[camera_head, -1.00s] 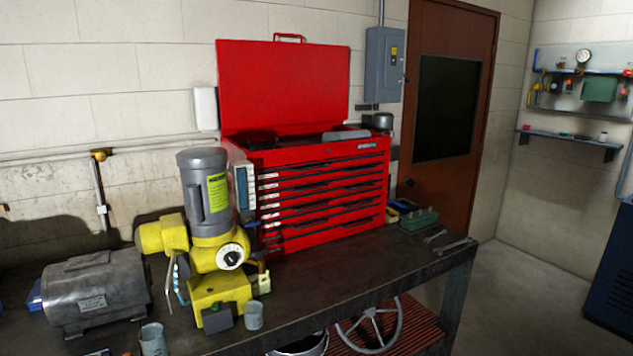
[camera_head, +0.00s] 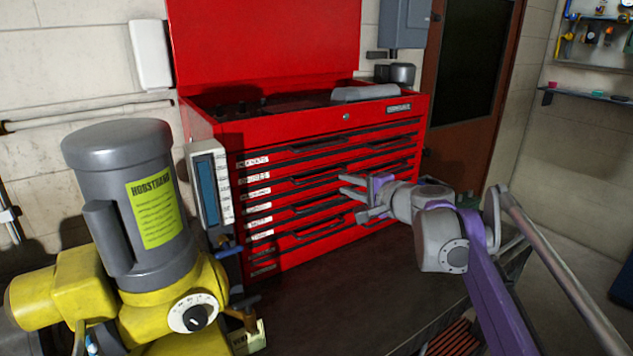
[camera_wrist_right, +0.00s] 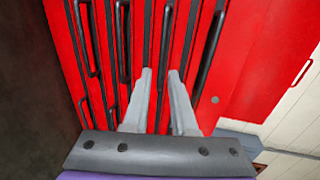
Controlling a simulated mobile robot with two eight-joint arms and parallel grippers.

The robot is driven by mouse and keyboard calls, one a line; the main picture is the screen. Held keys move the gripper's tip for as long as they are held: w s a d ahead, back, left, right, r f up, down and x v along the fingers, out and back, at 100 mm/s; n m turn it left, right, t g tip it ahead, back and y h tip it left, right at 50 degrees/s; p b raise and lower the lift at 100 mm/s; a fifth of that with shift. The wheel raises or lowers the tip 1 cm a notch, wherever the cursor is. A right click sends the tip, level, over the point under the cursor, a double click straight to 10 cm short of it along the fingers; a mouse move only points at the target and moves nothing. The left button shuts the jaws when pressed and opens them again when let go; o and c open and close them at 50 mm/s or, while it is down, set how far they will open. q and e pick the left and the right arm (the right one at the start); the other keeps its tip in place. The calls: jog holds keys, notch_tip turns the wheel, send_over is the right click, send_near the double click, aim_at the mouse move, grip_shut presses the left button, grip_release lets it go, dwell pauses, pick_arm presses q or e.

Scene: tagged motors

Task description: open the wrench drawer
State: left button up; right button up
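The red tool chest (camera_head: 300,130) stands on the bench with its lid up. Its front has several shallow drawers with dark handles and white labels (camera_head: 253,161) at their left ends. The labels are too small to read surely, so I cannot tell which is the wrench drawer. All drawers look shut. My right gripper (camera_head: 352,198) is in front of the middle drawers, its fingers apart and pointing at the drawer fronts. In the right wrist view the fingers (camera_wrist_right: 160,72) are open with a dark drawer slot showing between them; contact cannot be told. My left gripper is out of view.
A grey and yellow motor (camera_head: 125,205) stands close at the left, before the chest's left side. A white and blue narrow case (camera_head: 210,185) leans by the chest's left edge. The dark bench top (camera_head: 330,285) in front of the chest is clear.

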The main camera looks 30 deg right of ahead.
aim_at(325, 177)
jog(key=x, duration=0.9)
jog(key=shift+w+a, duration=0.2)
jog(key=shift+w, duration=0.2)
grip_shut()
dwell(1.0)
